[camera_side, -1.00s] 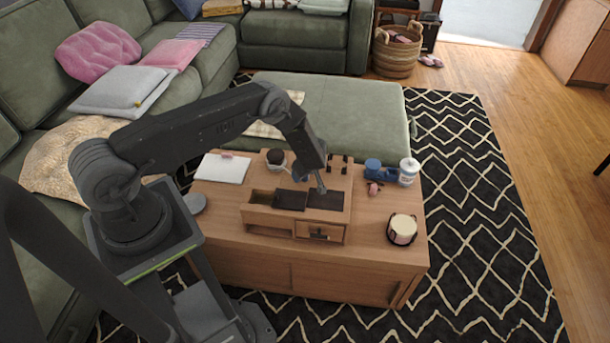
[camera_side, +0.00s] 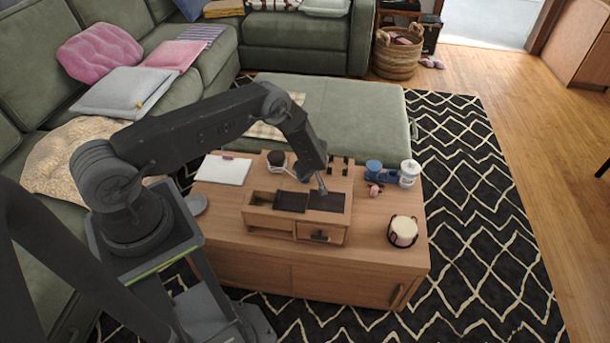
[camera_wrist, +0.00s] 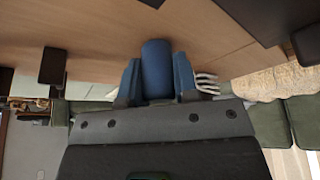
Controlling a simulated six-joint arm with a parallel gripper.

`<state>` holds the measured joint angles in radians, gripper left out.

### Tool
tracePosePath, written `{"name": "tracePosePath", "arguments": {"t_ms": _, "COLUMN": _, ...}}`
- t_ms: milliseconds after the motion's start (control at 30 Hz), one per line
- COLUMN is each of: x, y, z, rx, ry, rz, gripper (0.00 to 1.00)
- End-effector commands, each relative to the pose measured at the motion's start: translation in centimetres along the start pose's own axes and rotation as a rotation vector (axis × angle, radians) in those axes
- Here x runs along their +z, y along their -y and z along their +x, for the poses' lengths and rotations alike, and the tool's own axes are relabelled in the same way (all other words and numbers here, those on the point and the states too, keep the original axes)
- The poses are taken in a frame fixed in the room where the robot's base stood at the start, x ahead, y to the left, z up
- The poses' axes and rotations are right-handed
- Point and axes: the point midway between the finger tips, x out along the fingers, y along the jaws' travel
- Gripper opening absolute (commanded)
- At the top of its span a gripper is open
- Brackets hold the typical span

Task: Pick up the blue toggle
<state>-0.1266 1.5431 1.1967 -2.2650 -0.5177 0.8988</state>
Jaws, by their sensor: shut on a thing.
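In the wrist view, my gripper (camera_wrist: 157,85) is shut on a blue, rounded upright piece, which I take to be the blue toggle (camera_wrist: 156,62). One finger presses on each side of it, and its lower end is hidden by the gripper body. In the side view, my gripper (camera_side: 322,188) points down over the right part of the wooden organizer (camera_side: 280,222) on the coffee table. The held piece is too small to make out there.
The coffee table (camera_side: 240,258) also holds a white notebook (camera_side: 222,170), a dark cup (camera_side: 276,158), a blue object (camera_side: 374,169), a white jar (camera_side: 409,172) and a round candle (camera_side: 403,231). A green ottoman (camera_side: 350,115) stands behind.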

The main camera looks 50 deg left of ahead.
Motion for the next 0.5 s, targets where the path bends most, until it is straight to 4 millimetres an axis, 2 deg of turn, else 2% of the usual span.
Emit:
{"name": "tracePosePath", "arguments": {"t_ms": 167, "x": -0.7, "y": -0.1, "z": -1.5, "rx": 0.002, "ry": 0.000, "rz": -0.001, "gripper": 0.02}}
{"name": "tracePosePath", "arguments": {"t_ms": 300, "x": -1.8, "y": -0.1, "z": -4.0, "rx": 0.002, "ry": 0.000, "rz": -0.001, "gripper": 0.02}}
{"name": "tracePosePath", "arguments": {"t_ms": 500, "x": -5.4, "y": 3.4, "z": -4.9, "rx": -0.003, "ry": 0.000, "rz": -0.003, "gripper": 0.02}}
